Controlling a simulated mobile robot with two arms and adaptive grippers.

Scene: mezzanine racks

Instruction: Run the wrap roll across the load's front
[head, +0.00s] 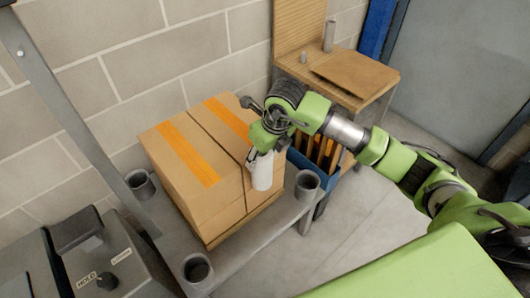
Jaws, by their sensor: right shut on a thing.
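The load (195,173) is a stack of brown cartons with orange tape stripes on top. It stands on a wooden base on a grey cart (262,230). The white wrap roll (263,172) hangs upright below my right gripper (268,140), at the right part of the load's near side. My right gripper is shut on the roll. Whether the roll touches the cartons cannot be told. No wrap film can be made out on the cartons. My left gripper is not in the view.
Round grey cups (197,268) sit at the cart's corners. A dark machine with a "HOLD" label (95,275) stands at the lower left, beside a slanted grey post (75,125). A wooden bench (355,72) and a blue bin (318,172) stand behind my right arm. A block wall is behind the load.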

